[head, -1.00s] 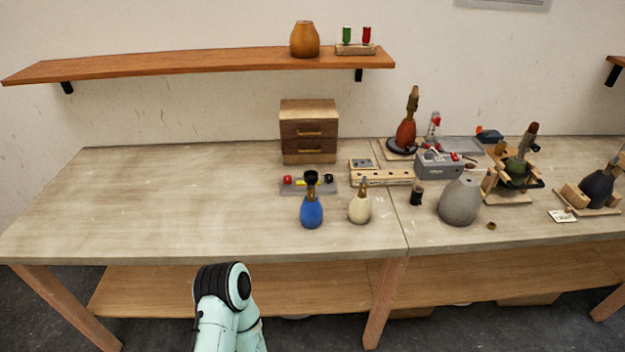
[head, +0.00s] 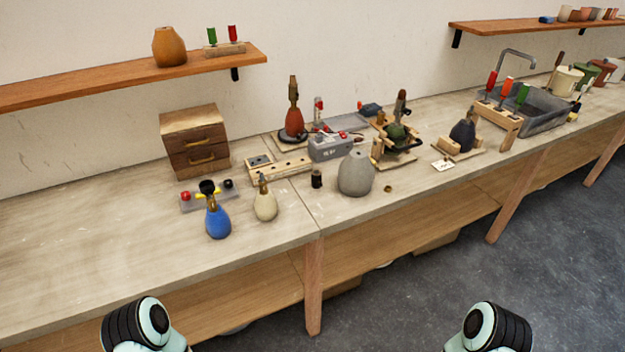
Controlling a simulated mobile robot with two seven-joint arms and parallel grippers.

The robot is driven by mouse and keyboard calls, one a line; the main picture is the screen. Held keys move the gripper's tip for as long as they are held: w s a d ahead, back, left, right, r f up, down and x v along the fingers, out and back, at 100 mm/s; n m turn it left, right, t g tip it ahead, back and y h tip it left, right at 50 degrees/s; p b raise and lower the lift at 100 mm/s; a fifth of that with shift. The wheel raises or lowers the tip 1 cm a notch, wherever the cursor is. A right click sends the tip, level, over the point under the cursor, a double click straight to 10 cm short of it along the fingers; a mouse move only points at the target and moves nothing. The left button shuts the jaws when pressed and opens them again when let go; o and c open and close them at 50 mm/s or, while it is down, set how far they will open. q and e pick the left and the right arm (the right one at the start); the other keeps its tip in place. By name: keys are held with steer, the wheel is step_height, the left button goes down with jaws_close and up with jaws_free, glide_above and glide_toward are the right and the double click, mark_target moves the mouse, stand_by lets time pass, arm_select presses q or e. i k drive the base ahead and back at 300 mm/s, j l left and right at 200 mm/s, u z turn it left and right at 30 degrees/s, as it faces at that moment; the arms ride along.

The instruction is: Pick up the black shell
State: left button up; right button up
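A small black cylinder (head: 317,179), which looks like a shell, stands upright on the bench between the cream lamp body (head: 265,204) and the grey lamp body (head: 356,173). A second black cup-shaped piece (head: 207,186) shows just above the blue lamp body (head: 218,222); I cannot tell whether it sits on the lamp or behind it. Neither gripper is in view. Only rounded joints of my two arms show at the bottom edge, well away from the bench-top items.
A wooden drawer box (head: 196,142) stands at the back left. A grey battery box (head: 335,147), a red lamp (head: 294,122) and lamps in wooden holders crowd the middle. A sink (head: 540,110) is at the right. The bench's left part is clear.

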mark_target(316, 174)
steer(key=i+l, duration=0.15)
steer(key=l, duration=0.25)
steer(key=i+l, duration=0.15)
steer(key=l, duration=0.25)
steer(key=i+l, duration=0.2)
steer(key=l, duration=0.2)
steer(key=i+l, duration=0.15)
steer(key=l, duration=0.2)
